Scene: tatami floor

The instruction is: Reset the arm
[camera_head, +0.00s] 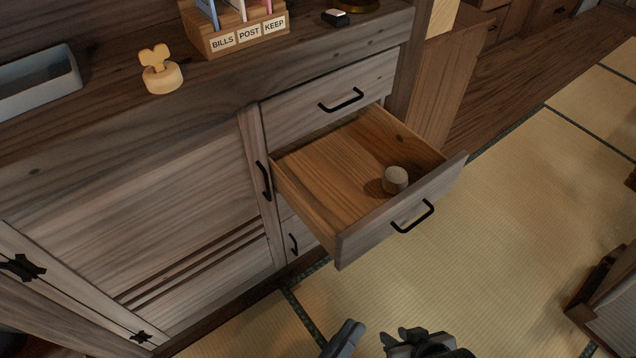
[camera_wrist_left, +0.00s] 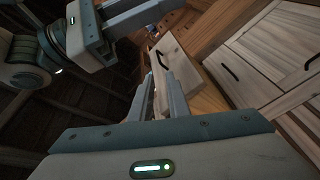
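My left gripper shows in the left wrist view (camera_wrist_left: 158,85). Its two fingers stand apart, with a narrow gap and pale wood visible beyond; I see nothing held. In the head view, dark gripper parts (camera_head: 385,342) show at the bottom edge, below the open drawer and apart from it; most of both arms is out of frame. Part of my other arm and its gripper (camera_wrist_left: 145,17) crosses the top left of the left wrist view; its fingertips are unclear. The drawer (camera_head: 330,180) is pulled out, with a small pale cylinder (camera_head: 395,180) standing inside near its front.
The drawer front and its black handle (camera_head: 412,216) jut out over the tatami (camera_head: 520,200). On the cabinet top are a grey tray (camera_head: 38,88), a yellow figure on a round base (camera_head: 160,72) and a wooden letter holder (camera_head: 235,35). Open floor lies right of the drawer.

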